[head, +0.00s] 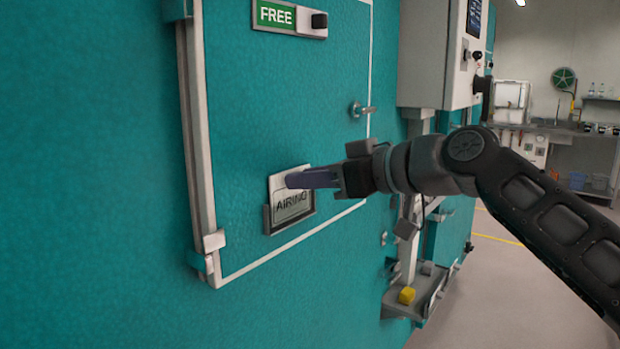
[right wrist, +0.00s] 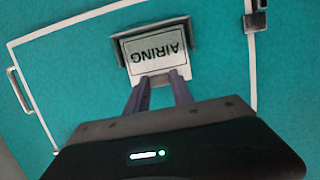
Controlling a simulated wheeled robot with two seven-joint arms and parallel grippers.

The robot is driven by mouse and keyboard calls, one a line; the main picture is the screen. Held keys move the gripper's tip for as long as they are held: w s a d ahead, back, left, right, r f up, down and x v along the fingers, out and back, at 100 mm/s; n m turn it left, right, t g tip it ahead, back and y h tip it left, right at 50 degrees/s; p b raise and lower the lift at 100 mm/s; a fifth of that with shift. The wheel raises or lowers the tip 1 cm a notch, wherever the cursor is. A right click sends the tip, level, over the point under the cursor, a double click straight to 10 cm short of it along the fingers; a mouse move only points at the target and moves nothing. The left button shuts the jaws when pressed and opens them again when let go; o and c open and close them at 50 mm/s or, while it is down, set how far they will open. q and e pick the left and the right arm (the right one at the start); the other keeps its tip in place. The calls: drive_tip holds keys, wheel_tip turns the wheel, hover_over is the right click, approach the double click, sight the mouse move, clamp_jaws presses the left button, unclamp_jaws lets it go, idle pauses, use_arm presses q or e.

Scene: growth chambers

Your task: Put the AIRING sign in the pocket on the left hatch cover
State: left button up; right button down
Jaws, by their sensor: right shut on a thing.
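The AIRING sign (head: 291,201) is a white card with dark lettering and a dark outline. It sits at the dark-framed pocket (head: 268,222) on the teal hatch cover (head: 260,110), its lower part behind the pocket's front and its top edge standing above it. My right gripper (head: 292,180) is shut on the sign's top edge. In the right wrist view the sign (right wrist: 152,52) appears upside down, between the pocket's side walls (right wrist: 193,28), with the fingers (right wrist: 160,85) at its near edge. How deep the sign sits is hard to tell. My left gripper is not in view.
A green FREE plate (head: 274,15) with a dark slider is above on the cover. A metal latch (head: 361,109) is at its right edge.

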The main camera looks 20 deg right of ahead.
drive_tip(key=c, duration=1)
unclamp_jaws()
drive_tip(key=shift+v, duration=3.8)
drive_tip(key=shift+a, duration=0.1)
